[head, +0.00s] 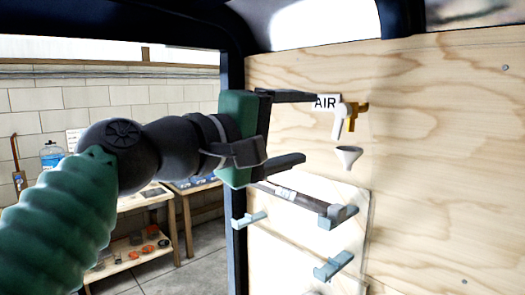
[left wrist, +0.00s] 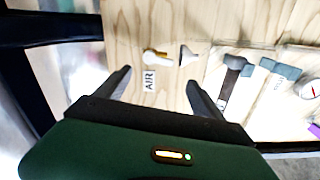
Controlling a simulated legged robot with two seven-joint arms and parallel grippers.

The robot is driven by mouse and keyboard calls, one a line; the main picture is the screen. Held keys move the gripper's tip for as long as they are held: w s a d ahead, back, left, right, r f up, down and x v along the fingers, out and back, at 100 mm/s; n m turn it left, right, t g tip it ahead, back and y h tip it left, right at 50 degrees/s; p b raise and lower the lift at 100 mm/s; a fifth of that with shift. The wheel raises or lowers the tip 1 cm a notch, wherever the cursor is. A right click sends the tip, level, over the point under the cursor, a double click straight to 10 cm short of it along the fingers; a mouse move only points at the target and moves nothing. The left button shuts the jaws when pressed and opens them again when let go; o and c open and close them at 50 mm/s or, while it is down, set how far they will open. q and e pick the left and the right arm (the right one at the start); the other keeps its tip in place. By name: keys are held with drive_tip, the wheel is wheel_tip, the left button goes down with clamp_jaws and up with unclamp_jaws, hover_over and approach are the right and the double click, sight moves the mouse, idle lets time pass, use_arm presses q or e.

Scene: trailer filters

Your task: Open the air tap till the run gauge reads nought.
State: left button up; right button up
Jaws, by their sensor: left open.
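The air tap (head: 356,109) is a brass fitting on the plywood wall beside a white "AIR" label (head: 325,103). Its pale lever (head: 338,124) hangs down. The tap also shows in the left wrist view (left wrist: 154,55), ahead of my fingers. My left gripper (head: 309,128) is open and empty, its fingers one above the other, short of the tap and to its left. In the left wrist view its fingertips (left wrist: 160,76) lie either side of the label. A round gauge (left wrist: 311,90) with a red needle is cut off at the right edge; its reading is too small to tell. My right gripper is out of view.
A white funnel (head: 347,156) sits just below the tap. Lower down, a white panel (head: 300,240) carries a dark bar (head: 290,192) and grey-blue brackets (head: 334,265). A dark post (head: 236,70) edges the opening at left, with workbenches beyond. The plywood right of the tap is clear.

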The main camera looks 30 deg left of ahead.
use_arm(q)
drive_tip(key=b+v, duration=0.5)
drive_tip(key=v, duration=0.3)
drive_tip(key=shift+a, duration=0.2)
drive_tip(key=shift+s, duration=0.1)
